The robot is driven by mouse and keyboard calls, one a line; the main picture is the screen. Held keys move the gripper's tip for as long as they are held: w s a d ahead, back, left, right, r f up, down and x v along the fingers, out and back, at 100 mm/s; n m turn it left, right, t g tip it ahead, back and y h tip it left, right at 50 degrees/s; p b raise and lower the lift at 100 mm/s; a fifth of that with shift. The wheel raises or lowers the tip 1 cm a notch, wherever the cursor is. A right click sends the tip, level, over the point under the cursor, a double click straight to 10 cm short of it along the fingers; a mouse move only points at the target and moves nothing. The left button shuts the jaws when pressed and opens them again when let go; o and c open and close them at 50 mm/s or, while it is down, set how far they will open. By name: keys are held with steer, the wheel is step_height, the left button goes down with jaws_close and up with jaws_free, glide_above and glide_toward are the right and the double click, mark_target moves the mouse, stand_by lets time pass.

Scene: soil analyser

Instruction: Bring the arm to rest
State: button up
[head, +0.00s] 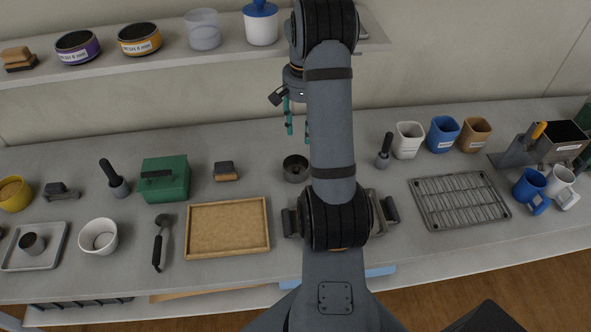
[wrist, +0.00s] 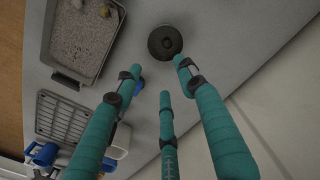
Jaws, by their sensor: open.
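My arm (head: 330,130) reaches up over the bench, bent at a dark joint above the shelf edge. My gripper (head: 298,126) hangs partly behind the arm, above the back of the bench. Its teal fingers are spread, and nothing shows between them. In the wrist view my gripper (wrist: 160,88) shows three separate teal fingers over the grey bench. A dark round object (wrist: 165,42) lies below and beyond the fingertips, apart from them.
A shelf (head: 230,52) with tins and jars runs behind the arm. A dark cup (head: 295,168) stands left of the arm. A speckled-filled tray (wrist: 80,38) and wire rack (wrist: 62,118) show in the wrist view. Cork board (head: 228,228) and green box (head: 166,180) stand left.

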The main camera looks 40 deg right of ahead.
step_height(320, 180, down, 13)
steer(key=shift+r, duration=0.2)
step_height(320, 180, up, 5)
steer(key=p, duration=0.3)
steer(key=shift+r, duration=0.15)
